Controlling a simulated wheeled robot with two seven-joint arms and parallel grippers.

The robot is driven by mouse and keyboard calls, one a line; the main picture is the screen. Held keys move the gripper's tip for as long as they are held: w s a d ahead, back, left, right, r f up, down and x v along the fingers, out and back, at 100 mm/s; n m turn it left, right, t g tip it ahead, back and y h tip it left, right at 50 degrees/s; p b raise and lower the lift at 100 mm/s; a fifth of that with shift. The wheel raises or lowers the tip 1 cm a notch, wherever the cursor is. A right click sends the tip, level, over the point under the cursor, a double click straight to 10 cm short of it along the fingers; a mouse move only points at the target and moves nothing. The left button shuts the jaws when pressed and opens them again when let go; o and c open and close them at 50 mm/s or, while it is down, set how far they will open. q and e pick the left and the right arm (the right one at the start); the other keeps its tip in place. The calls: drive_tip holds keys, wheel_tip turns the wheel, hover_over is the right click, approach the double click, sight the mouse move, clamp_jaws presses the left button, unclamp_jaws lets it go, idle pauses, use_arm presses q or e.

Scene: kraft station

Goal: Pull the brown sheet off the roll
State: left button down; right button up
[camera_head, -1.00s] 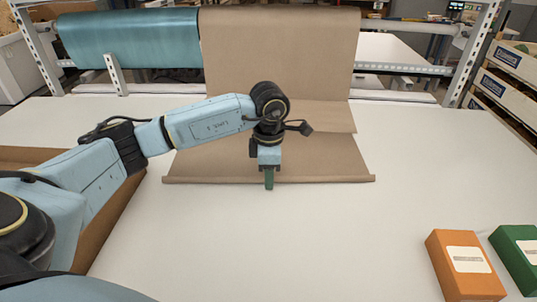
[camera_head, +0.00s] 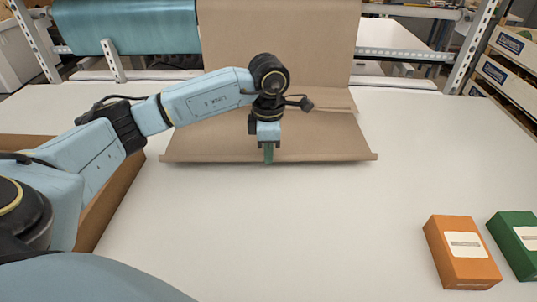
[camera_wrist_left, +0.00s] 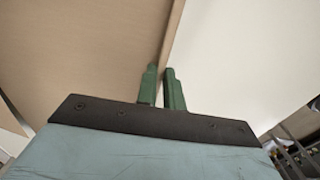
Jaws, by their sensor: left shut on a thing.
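The brown sheet (camera_head: 320,135) hangs from the roll at the back and runs forward onto the white table, with a fold near the back and a slightly curled front edge. It also shows in the left wrist view (camera_wrist_left: 75,50). My left gripper (camera_head: 268,158) points down at the middle of the sheet's front edge. In the left wrist view its green fingers (camera_wrist_left: 165,75) are close together, shut on that edge. The brown roll (camera_head: 280,15) is cut off at the top of the head view. My right gripper is not in view.
A teal roll (camera_head: 125,25) sits beside the brown one on the metal rack (camera_head: 400,53). An orange box (camera_head: 460,265) and a green box (camera_head: 518,240) stand at the right front. A brown open box (camera_head: 112,195) is at the left. The table (camera_head: 300,230) in front of the sheet is clear.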

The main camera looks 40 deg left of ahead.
use_arm(q)
wheel_tip(320, 180, up, 6)
drive_tip(key=shift+r, duration=0.25)
drive_tip(key=shift+s+d+r, duration=0.15)
drive_tip(key=shift+r, duration=0.2)
drive_tip(key=shift+s+d+r+p, duration=0.1)
drive_tip(key=shift+s+d, duration=0.3)
drive_tip(key=shift+s, duration=0.25)
drive_tip(key=shift+s+d+r+p, duration=0.1)
drive_tip(key=shift+s+d, duration=0.3)
drive_tip(key=shift+s, duration=0.3)
drive_tip(key=shift+s+d+r+p, duration=0.1)
drive_tip(key=shift+s+d, duration=0.3)
drive_tip(key=shift+s, duration=0.25)
drive_tip(key=shift+s+d+r, duration=0.1)
drive_tip(key=shift+s+d, duration=0.35)
drive_tip(key=shift+s, duration=0.25)
drive_tip(key=shift+s+d+r, duration=0.1)
drive_tip(key=shift+s+d, duration=0.3)
drive_tip(key=shift+s, duration=0.3)
drive_tip(key=shift+s+d, duration=0.45)
drive_tip(key=shift+s, duration=0.25)
